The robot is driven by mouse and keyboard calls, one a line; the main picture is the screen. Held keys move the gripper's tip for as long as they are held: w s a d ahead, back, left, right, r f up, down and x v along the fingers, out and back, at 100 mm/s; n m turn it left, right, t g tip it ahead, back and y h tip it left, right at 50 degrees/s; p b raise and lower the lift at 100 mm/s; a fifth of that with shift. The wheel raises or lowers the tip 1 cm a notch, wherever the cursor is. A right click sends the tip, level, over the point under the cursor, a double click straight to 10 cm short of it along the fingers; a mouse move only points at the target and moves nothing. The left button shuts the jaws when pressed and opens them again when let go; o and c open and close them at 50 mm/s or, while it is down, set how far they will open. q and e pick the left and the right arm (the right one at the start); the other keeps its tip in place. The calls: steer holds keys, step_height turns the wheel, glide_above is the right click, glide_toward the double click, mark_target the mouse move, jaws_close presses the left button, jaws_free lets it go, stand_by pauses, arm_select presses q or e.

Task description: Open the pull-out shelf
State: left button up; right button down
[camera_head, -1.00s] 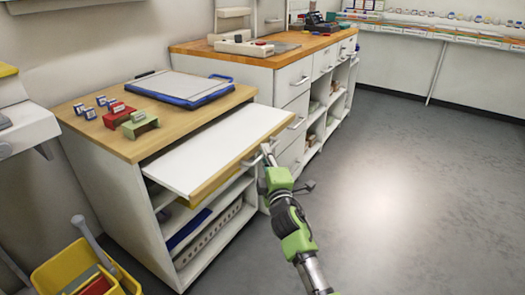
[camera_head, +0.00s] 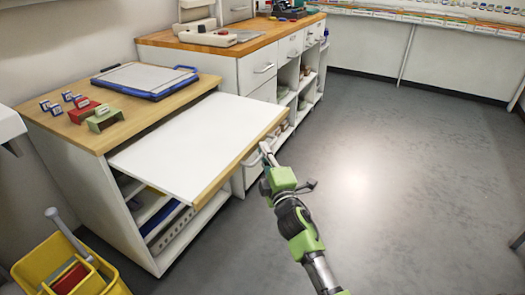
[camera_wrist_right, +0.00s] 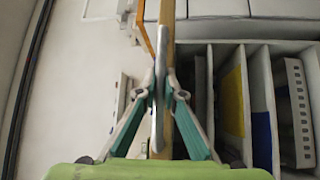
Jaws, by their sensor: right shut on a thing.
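The pull-out shelf (camera_head: 195,140) is a white board with a wooden front edge. It stands well out of the low cabinet (camera_head: 85,185), beneath the wooden top. My right gripper (camera_head: 264,149) is at the shelf's front edge, shut on its metal handle. In the right wrist view, the teal fingers of the right gripper (camera_wrist_right: 159,95) close on the grey handle (camera_wrist_right: 159,65) from both sides. The wooden front edge (camera_wrist_right: 190,135) runs close behind the handle. My left gripper is not in view.
A blue-edged board (camera_head: 145,78), small stamps and red and green stands (camera_head: 103,118) lie on the cabinet top. A drawer counter (camera_head: 258,68) stands behind. A yellow bucket (camera_head: 45,262) stands at lower left. Grey floor (camera_head: 400,180) to the right is clear.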

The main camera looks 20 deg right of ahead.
steer(key=shift+f, duration=0.1)
steer(key=c, duration=2.1)
jaws_free()
steer(key=shift+c, duration=0.2)
steer(key=shift+s, duration=0.1)
steer(key=s+a+f, duration=0.1)
steer(key=s, duration=1)
steer(key=shift+s+a+f, duration=0.25)
steer(key=shift+s+a, duration=0.05)
steer(key=shift+a, duration=0.05)
